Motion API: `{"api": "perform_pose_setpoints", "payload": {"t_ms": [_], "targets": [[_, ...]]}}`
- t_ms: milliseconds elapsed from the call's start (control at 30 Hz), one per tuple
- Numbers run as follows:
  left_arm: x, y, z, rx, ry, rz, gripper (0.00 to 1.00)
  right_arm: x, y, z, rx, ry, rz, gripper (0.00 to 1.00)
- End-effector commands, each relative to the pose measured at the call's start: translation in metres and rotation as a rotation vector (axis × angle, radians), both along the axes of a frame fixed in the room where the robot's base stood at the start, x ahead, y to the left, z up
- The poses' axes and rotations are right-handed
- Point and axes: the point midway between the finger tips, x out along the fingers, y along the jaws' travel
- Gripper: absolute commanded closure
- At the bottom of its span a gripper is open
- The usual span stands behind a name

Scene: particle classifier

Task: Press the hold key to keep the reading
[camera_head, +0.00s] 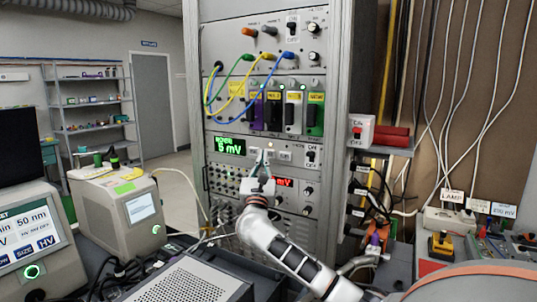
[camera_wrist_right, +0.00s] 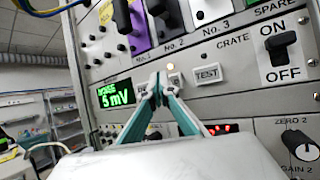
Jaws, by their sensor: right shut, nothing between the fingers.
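The instrument panel (camera_head: 231,159) is in the rack's middle, with a green display (camera_head: 230,146) reading 5 mV; it also shows in the wrist view (camera_wrist_right: 116,95). A row of small pale keys lies right of the display. The TEST key (camera_wrist_right: 208,74) is readable in the wrist view. A key beside it (camera_wrist_right: 175,80) has a small lit lamp above it; its label is unreadable. My right gripper (camera_head: 263,152) is shut and empty, its fingertips (camera_wrist_right: 158,88) in front of the key row, partly covering keys to the left. I cannot tell whether they touch. No key reads clearly as HOLD.
An ON/OFF switch (camera_wrist_right: 283,48) sits right of the TEST key. Above are module handles and coloured cables (camera_head: 240,84). A red display (camera_head: 284,183) and knobs lie below. A grey box (camera_head: 185,283) and a benchtop instrument (camera_head: 125,210) stand in front at left.

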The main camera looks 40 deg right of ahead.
Motion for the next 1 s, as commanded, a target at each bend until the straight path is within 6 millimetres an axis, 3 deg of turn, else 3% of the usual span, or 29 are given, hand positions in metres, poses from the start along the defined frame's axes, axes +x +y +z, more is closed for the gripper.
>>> {"api": "perform_pose_setpoints", "payload": {"t_ms": [433, 1000], "targets": [[0.000, 0.000, 0.002, 0.000, 0.000, 0.000, 0.74, -0.001, 0.005, 0.000, 0.001, -0.001, 0.000, 1.00], [0.001, 0.000, 0.014, 0.001, -0.002, 0.000, 0.74, -0.014, 0.049, 0.001, 0.002, -0.001, 0.001, 1.00]]}}
